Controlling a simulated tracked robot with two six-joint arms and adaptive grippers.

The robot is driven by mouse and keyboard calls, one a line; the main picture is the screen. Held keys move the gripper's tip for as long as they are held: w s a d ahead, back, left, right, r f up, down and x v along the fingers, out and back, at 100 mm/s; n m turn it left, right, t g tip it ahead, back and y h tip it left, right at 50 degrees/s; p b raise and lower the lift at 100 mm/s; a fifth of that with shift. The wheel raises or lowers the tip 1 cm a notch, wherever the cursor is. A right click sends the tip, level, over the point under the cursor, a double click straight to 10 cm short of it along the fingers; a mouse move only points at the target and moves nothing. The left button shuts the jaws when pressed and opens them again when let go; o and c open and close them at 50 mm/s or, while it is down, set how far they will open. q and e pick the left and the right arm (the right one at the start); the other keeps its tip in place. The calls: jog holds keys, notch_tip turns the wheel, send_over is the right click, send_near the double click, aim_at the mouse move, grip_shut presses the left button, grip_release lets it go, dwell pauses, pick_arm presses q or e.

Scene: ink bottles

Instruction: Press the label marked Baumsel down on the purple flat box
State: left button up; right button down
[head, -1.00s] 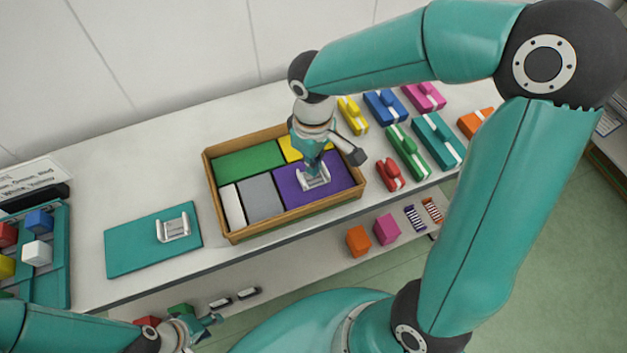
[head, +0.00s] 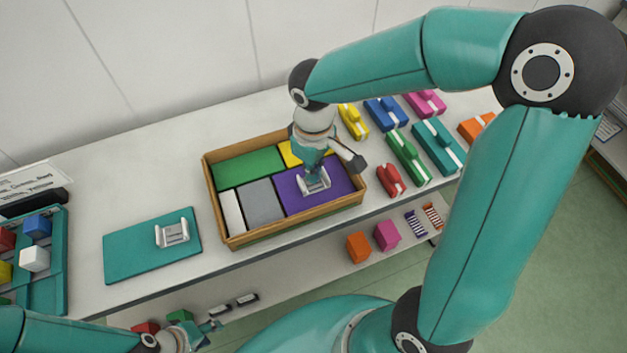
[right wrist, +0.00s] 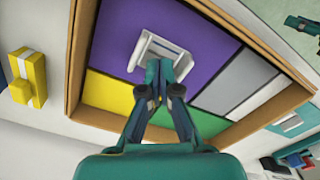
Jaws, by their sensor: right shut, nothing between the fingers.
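The purple flat box (head: 335,178) lies in the wooden tray (head: 292,223). A white label piece with raised ends (head: 315,184) lies on the purple box; it also shows in the right wrist view (right wrist: 157,50). Its writing is too small to read. My right gripper (right wrist: 161,72) is shut and empty, its tips at the near edge of that label, seemingly on or just above it. A second similar white label (head: 172,233) lies on a teal board (head: 125,258) at the left, also unreadable. My left gripper (head: 212,327) is low at the front; its finger state is unclear.
The tray also holds green (head: 245,165), grey (head: 259,200), white and yellow flat boxes. Several coloured boxes with white bands (head: 437,143) stand right of the tray. A teal rack with coloured cubes (head: 38,262) is at the far left. The shelf below holds orange and pink cubes.

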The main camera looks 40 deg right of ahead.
pick_arm(q)
jog(key=shift+f+b, duration=0.9)
jog(key=shift+b, duration=0.05)
pick_arm(e)
jog(key=shift+f, duration=1.1)
pick_arm(q)
jog(key=shift+r, duration=0.1)
pick_arm(e)
jog(key=shift+r, duration=0.1)
jog(key=shift+r+p, duration=2.9)
jog(key=shift+r, duration=0.6)
pick_arm(q)
notch_tip(320, 180, up, 6)
jog(key=shift+f, duration=0.25)
